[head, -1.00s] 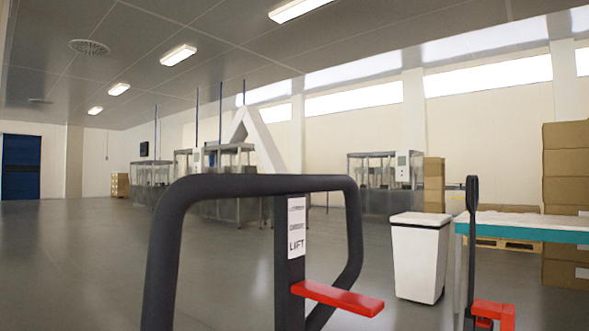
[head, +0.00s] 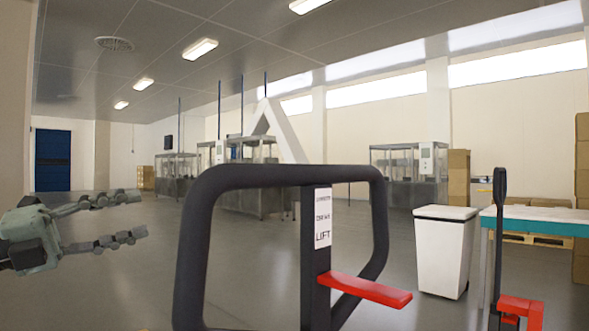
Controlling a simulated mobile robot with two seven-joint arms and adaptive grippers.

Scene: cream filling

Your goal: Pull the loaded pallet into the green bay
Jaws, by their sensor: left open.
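My right gripper is not in view. The loaded pallet and the green bay cannot be made out here.
A white bin (head: 443,255) stands right of the handle, beside a teal-edged table (head: 545,221). A dark post with a red base (head: 520,308) is at lower right. Stacked cartons (head: 458,178) and steel machines (head: 246,187) are behind. The grey floor (head: 130,270) at left is clear.

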